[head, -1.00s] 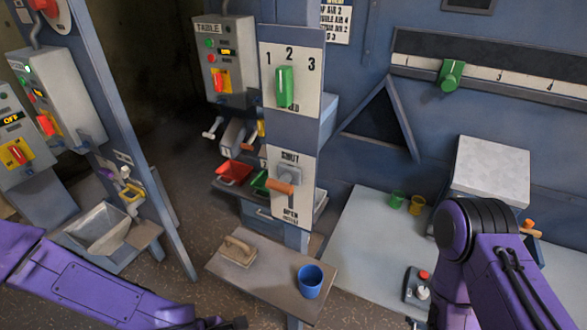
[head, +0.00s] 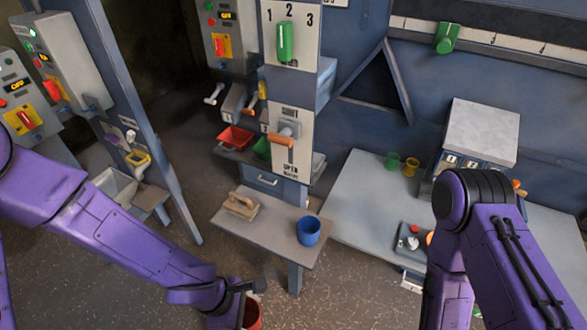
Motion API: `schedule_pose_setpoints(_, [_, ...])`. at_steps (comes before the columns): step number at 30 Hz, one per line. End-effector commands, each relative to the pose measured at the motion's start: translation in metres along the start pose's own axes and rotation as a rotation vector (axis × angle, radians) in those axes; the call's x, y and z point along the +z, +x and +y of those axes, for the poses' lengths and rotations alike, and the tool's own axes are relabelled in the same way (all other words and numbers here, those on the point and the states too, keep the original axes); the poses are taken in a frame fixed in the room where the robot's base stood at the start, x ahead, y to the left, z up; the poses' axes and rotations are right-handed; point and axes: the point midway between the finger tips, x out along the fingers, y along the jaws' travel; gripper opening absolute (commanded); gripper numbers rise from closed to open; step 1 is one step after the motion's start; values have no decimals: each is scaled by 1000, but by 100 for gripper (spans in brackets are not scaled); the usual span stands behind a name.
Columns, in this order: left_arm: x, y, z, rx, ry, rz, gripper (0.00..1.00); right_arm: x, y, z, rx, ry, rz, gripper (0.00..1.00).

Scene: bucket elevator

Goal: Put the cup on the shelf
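A blue cup (head: 309,231) stands upright on a small grey-brown shelf-like board (head: 268,230) in the middle of the head view. A green cup (head: 392,161) and a yellow cup (head: 410,168) stand on the grey table at right. My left gripper (head: 249,294) is at the bottom centre, below and in front of the board, apart from the blue cup. A red container (head: 253,316) shows beside its fingers, cut by the frame edge; whether it is held is unclear. My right arm comes in at right, with its gripper out of the picture.
A wooden-handled tool (head: 241,206) lies on the board, left of the blue cup. A post with a lever panel (head: 291,140) rises behind it. Red and green bins (head: 236,137) sit behind the post's left. A white-topped box (head: 481,130) and a red-button control (head: 411,236) are on the right table.

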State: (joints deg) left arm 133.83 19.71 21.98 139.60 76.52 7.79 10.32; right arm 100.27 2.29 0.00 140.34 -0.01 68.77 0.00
Motion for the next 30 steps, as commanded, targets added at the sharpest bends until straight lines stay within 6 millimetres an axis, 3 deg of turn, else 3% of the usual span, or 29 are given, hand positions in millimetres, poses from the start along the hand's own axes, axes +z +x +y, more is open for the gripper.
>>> schedule_pose_setpoints(11, [17,-7,27,-24,91,12,43,0,0,0,0,0,-1,43])
schedule_pose_setpoints(16, [26,-9,49,-89,239,1,43,4,9,-1,0,0,-1,43])
schedule_pose_setpoints(20, [22,-8,64,-164,415,2,43,9,20,-2,0,0,-1,43])
schedule_pose_setpoints(23, [7,-5,76,-249,617,3,43,15,36,-3,0,0,-1,43])
schedule_pose_setpoints(30, [-72,-10,114,-473,1161,6,43,34,82,-7,0,0,-1,43])
